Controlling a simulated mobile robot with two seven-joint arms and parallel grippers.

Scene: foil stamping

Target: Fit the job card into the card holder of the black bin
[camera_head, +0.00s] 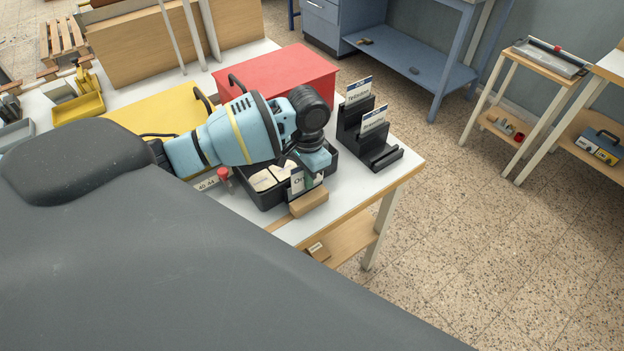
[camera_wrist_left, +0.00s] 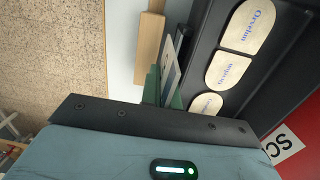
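The job card (camera_head: 297,182), white with dark print beginning "Or", stands upright at the front wall of the black bin (camera_head: 262,203). My left gripper (camera_head: 311,180) reaches down over that wall with its green fingers around the card. In the left wrist view the card (camera_wrist_left: 173,60) shows nearly edge-on between the green fingers (camera_wrist_left: 164,90), beside the bin wall (camera_wrist_left: 200,40). The card holder is hidden behind the card and fingers, so I cannot tell whether the card sits in it. The bin holds several pale pieces marked "Orvelun" (camera_wrist_left: 249,26). My right gripper is out of view.
A wooden block (camera_head: 309,203) lies in front of the bin. A black stepped stand (camera_head: 378,155) with two cards is to the right. A red box (camera_head: 285,75), a yellow board (camera_head: 140,118) and a red-topped stamp (camera_head: 224,178) are nearby. The table's right corner is clear.

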